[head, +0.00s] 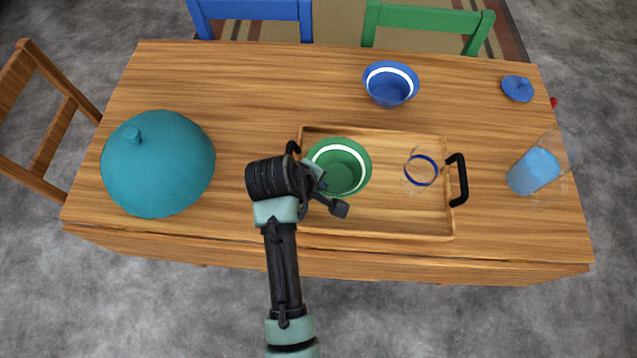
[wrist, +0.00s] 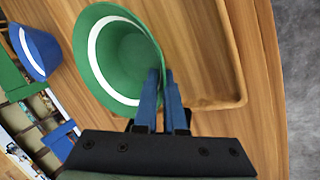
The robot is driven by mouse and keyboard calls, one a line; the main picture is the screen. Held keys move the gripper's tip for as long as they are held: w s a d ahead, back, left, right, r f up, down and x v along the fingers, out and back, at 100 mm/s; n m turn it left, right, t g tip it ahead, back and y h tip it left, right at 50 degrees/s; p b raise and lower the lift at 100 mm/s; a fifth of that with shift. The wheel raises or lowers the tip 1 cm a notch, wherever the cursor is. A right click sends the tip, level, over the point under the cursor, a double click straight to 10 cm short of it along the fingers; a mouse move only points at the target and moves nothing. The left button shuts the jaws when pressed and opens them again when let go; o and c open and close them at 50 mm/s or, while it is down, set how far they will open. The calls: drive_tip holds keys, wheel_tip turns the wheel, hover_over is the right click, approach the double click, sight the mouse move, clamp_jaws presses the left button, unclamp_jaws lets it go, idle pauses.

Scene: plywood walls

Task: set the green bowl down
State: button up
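The green bowl (head: 343,171) has a white band inside its rim. In the head view it appears over the left end of the wooden tray (head: 400,228). My gripper (head: 328,192) is at the bowl's near left side. In the wrist view the blue fingers (wrist: 163,92) are close together with the wall of the green bowl (wrist: 112,62) between them at the rim. The bowl's underside is hidden, so I cannot tell whether it touches the tray or hangs just above it.
A clear glass with a blue band (head: 421,170) stands in the tray's right half. A blue bowl (head: 390,84) is behind the tray. A teal dome lid (head: 158,165) is at left; a blue-filled clear container (head: 533,171) and small blue lid (head: 517,88) are at right.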

drive_tip(key=o, duration=0.3)
drive_tip(key=shift+o, duration=0.2)
drive_tip(key=shift+r, duration=0.35)
drive_tip(key=p+v, duration=0.2)
drive_tip(key=v, duration=1)
drive_tip(key=w+r+m+t+y, duration=0.1)
drive_tip(key=w+r+m+t, duration=0.35)
drive_tip(key=r, duration=0.85)
drive_tip(key=w+r+m+t+y, duration=0.1)
drive_tip(key=w+r+t+y, duration=0.1)
drive_tip(key=w+r+t, duration=0.8)
drive_tip(key=s+d+r+m+t, duration=0.1)
drive_tip(key=s+r, duration=0.4)
drive_tip(key=r, duration=0.6)
drive_tip(key=s+d+r+m+t, duration=0.2)
drive_tip(key=s+r+m+t, duration=0.1)
drive_tip(key=r, duration=0.8)
drive_tip(key=s+d+r+m+t, duration=0.2)
drive_tip(key=s+r+t, duration=0.2)
drive_tip(key=r, duration=0.8)
drive_tip(key=s, duration=0.2)
drive_tip(key=shift+s+d, duration=0.2)
drive_tip(key=shift+s, duration=0.2)
